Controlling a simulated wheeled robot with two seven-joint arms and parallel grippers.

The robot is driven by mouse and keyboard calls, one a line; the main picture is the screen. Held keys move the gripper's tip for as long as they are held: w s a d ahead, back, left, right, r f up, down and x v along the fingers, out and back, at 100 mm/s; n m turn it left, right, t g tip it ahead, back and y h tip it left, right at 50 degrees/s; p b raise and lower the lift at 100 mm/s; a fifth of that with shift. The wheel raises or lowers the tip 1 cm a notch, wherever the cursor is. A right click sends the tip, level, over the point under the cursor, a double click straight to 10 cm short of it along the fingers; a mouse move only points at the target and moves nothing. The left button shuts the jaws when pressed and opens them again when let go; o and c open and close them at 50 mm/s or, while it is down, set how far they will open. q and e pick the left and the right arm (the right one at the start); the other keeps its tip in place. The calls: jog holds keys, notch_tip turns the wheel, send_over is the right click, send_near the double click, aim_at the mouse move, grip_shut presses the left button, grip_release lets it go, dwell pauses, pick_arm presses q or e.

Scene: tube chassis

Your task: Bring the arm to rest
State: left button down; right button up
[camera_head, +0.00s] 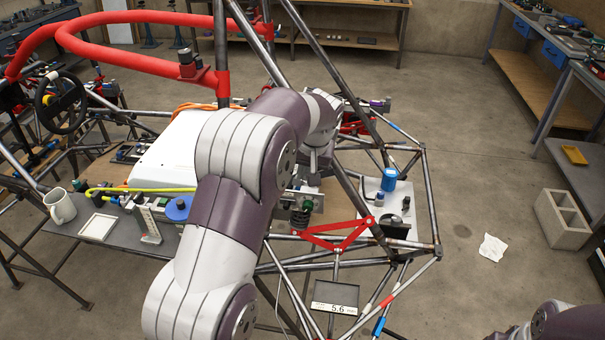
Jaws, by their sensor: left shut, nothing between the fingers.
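My left arm rises from the bottom centre, bends over the tube chassis (430,190) and points down beyond its own elbow. My left gripper (311,178) is small and partly hidden by my forearm, close among the frame tubes. It is shut, with nothing seen between its fingers. I cannot tell whether it touches a tube. Part of my right arm shows at the bottom right corner; its gripper is out of the picture.
Dark diagonal tubes and a red bracket (335,238) stand close around my left wrist. A grey table (120,255) with a white mug (60,206) is at left.

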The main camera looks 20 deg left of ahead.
pick_arm(q)
jog(key=shift+a, duration=0.25)
jog(key=s+d+f+m+h, duration=0.1)
jog(key=s+d+f, duration=0.1)
jog(key=s, duration=0.6)
jog(key=s+d+f+m+h, duration=0.1)
jog(key=s+d+f, duration=0.2)
jog(key=s, duration=0.6)
jog(key=s+d+f+m+g+h, duration=0.1)
jog(key=s+d, duration=0.3)
jog(key=s, duration=0.4)
jog(key=shift+s+d+f, duration=0.15)
jog(key=shift+d+f, duration=0.2)
jog(key=shift+f, duration=0.45)
jog(key=shift+s, duration=0.1)
